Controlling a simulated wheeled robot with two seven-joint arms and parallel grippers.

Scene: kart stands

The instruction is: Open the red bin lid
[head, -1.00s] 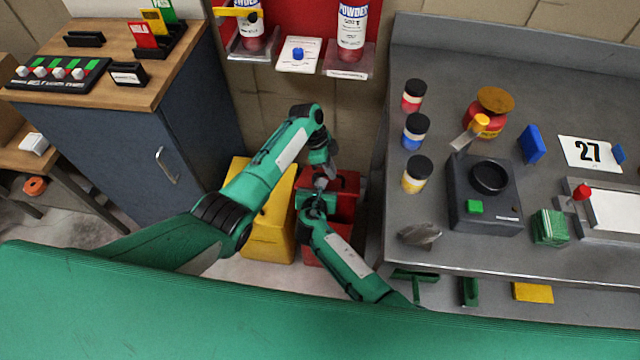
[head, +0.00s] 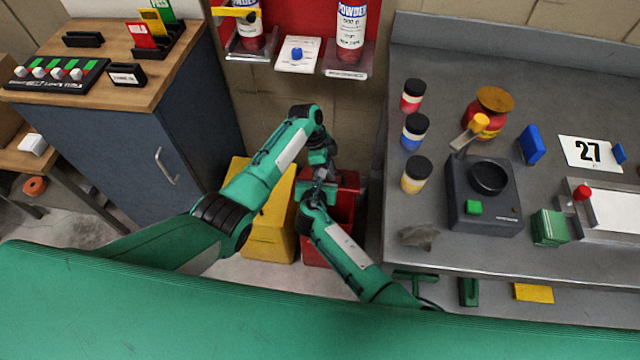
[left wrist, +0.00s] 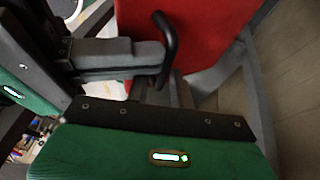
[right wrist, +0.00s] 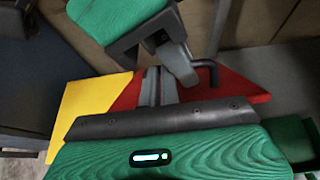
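The red bin (head: 346,205) stands on the floor left of the grey bench, partly hidden by my arms. Its red face fills the top of the left wrist view (left wrist: 195,35), with a dark bar handle (left wrist: 168,48) in front of it. The handle also shows in the right wrist view (right wrist: 210,72). My left gripper (head: 322,172) is at the bin's top, close to the handle; whether its fingers close on the bar is unclear. My right gripper (right wrist: 160,84) is beside it, its fingers close together with nothing visible between them. I cannot tell how far the lid is open.
A yellow bin (head: 268,225) stands directly left of the red one. A blue-grey cabinet (head: 150,140) is farther left. The grey bench (head: 460,255), carrying jars and a scale, bounds the right side. Shelves with powder bottles (head: 352,28) hang on the wall behind.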

